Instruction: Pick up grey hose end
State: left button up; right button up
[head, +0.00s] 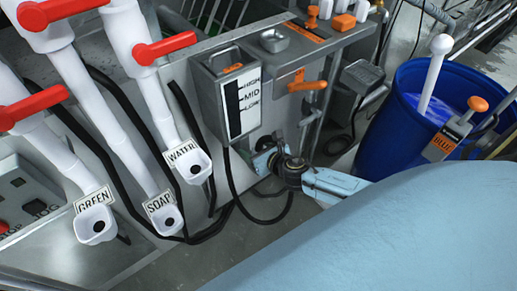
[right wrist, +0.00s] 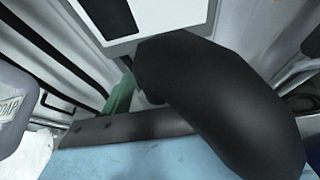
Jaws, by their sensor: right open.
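No hose end shows clearly as grey. A thin black hose (head: 237,190) hangs from under the level box (head: 235,90), loops near the floor and rises toward my right gripper (head: 264,158); its far end is hidden there. My right gripper is open, low in front of the grey machine, right of the WATER spout (head: 193,166). In the right wrist view a thick dark curved tube-like shape (right wrist: 220,100) fills the middle, very close to the camera; I cannot tell whether it is the hose. Whether anything lies between the fingers is unclear. My left gripper is not in view.
White pipes with red handles end in the GREEN (head: 96,225), SOAP (head: 165,213) and WATER spouts at left. A blue barrel (head: 402,115) with purple liquid stands at right, near an orange-knobbed BLUE box (head: 447,140). Black cables run along the machine's front. Some floor is clear below.

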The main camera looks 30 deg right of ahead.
jog(key=shift+c, duration=0.4)
jog(key=c, duration=1.1)
